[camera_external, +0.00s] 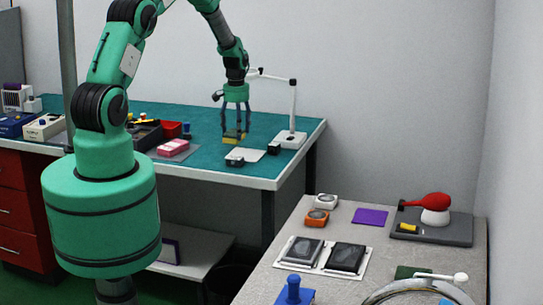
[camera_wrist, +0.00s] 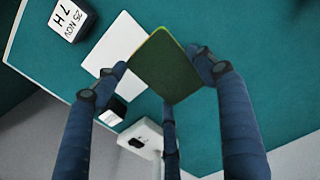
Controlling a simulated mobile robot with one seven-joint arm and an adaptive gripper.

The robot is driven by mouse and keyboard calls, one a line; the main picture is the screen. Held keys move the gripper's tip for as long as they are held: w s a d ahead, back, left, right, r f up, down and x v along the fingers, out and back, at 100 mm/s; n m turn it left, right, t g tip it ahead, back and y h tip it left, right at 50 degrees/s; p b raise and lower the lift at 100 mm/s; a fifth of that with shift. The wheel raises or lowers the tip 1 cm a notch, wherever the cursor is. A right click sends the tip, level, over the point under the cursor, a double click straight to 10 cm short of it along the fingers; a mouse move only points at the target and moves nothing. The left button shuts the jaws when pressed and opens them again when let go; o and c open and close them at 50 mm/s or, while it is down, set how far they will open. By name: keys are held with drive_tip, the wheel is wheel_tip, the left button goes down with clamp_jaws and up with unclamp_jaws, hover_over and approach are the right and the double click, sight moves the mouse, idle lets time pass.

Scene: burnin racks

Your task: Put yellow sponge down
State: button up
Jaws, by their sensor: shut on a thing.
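The yellow sponge (camera_external: 233,140) is in my gripper (camera_external: 235,131), low over the right part of the teal bench. In the wrist view its dark green face (camera_wrist: 166,66) points at the camera, with a thin yellow edge. My gripper's fingers (camera_wrist: 165,70) are shut on opposite sides of it. Below it lies a white flat plate (camera_wrist: 115,45), partly hidden by the sponge and a finger; it also shows in the external view (camera_external: 258,154). I cannot tell whether the sponge touches anything below.
A white lamp (camera_external: 291,138) stands right of my gripper. A pink item on a tray (camera_external: 173,146) and red bin (camera_external: 171,129) are to the left.

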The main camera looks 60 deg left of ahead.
drive_tip(key=shift+f, duration=1.7)
drive_tip(key=shift+f, duration=0.2)
drive_tip(key=o, duration=0.7)
drive_tip(key=shift+r, duration=0.15)
wheel_tip(320, 180, up, 12)
drive_tip(key=shift+r, duration=0.1)
